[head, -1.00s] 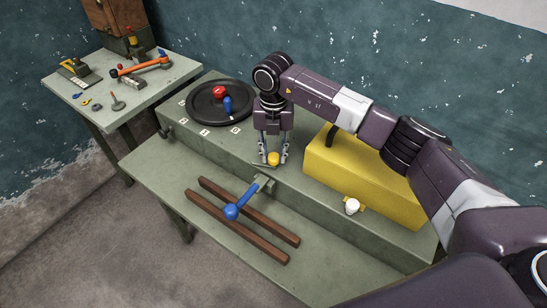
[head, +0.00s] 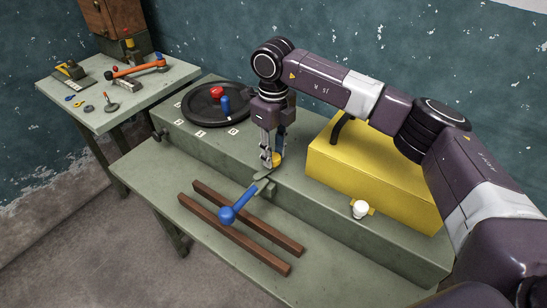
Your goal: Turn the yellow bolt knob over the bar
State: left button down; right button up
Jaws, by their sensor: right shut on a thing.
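The yellow bolt knob (head: 277,160) sits on the front edge of the raised green step, beside a small metal plate. My right gripper (head: 271,164) comes down from above and is shut on the knob, with its fingers on either side of it. The metal bar (head: 263,177) lies just in front of and below the knob, at the pivot end of a blue lever (head: 246,198) with a round blue ball end. The fingers partly hide the knob and its base. My left gripper is not in view.
A yellow box (head: 370,175) stands on the step to the right, with a white knob (head: 360,209) in front. Two brown rails (head: 235,235) lie on the lower bench. A side table (head: 130,105) holds tools.

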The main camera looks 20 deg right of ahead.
aim_at(274, 156)
jog(key=shift+w+n+b, duration=0.1)
jog(key=shift+n+b, duration=0.4)
jog(key=shift+n, duration=0.6)
jog(key=shift+r, duration=0.1)
jog(key=o, duration=1.2)
jog(key=shift+c, duration=0.2)
notch_tip(274, 156, up, 12)
